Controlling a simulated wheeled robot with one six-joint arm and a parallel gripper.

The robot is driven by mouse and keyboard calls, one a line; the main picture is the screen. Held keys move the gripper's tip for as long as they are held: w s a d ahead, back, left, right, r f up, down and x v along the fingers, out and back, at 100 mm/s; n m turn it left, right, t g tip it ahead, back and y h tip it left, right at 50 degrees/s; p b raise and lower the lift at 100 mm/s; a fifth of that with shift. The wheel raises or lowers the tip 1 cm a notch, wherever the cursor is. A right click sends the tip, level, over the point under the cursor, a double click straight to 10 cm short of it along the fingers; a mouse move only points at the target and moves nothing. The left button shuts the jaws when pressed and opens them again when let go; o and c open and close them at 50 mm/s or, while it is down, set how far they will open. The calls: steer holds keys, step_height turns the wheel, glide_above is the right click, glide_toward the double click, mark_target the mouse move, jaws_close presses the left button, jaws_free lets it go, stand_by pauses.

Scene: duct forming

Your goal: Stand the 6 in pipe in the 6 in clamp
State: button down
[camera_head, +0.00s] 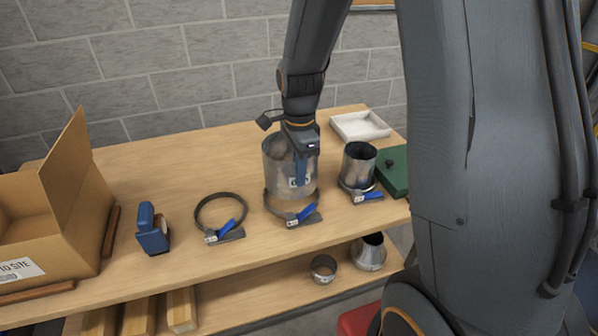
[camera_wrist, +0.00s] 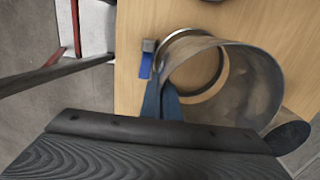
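A wide, grey metal pipe (camera_head: 275,160), which I take as the 6 in pipe, is held upright in my gripper (camera_head: 300,178). The blue fingers (camera_wrist: 165,103) are shut on its near wall. The pipe also shows in the wrist view (camera_wrist: 250,85), open end toward the camera. Its small label is too small to read. Below it is the middle ring clamp (camera_head: 292,217) with a blue handle, on the table. The pipe's lower edge appears just above the ring, with a small gap in front. In the wrist view, the clamp's ring (camera_wrist: 172,37) shows past the pipe wall, offset from the pipe's opening.
An empty ring clamp (camera_head: 221,199) lies to the left. A smaller pipe (camera_head: 359,163) stands in a clamp on the right, close to the held pipe. A blue tape dispenser (camera_head: 152,233), a cardboard box (camera_head: 75,225), a white tray (camera_head: 346,137) and a green case (camera_head: 393,172) are around.

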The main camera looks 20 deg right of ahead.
mark_target(300, 191)
steer(key=shift+f+b, duration=1.1)
steer(key=shift+f, duration=0.35)
steer(key=shift+f+b, duration=0.55)
steer(key=shift+f, duration=1.05)
steer(key=c, duration=2.5)
jaws_free()
steer(key=o, duration=0.6)
steer(key=shift+c, duration=0.2)
step_height(300, 191, up, 8)
steer(key=b, duration=0.1)
steer(key=shift+b, duration=0.35)
steer(key=shift+f, duration=0.1)
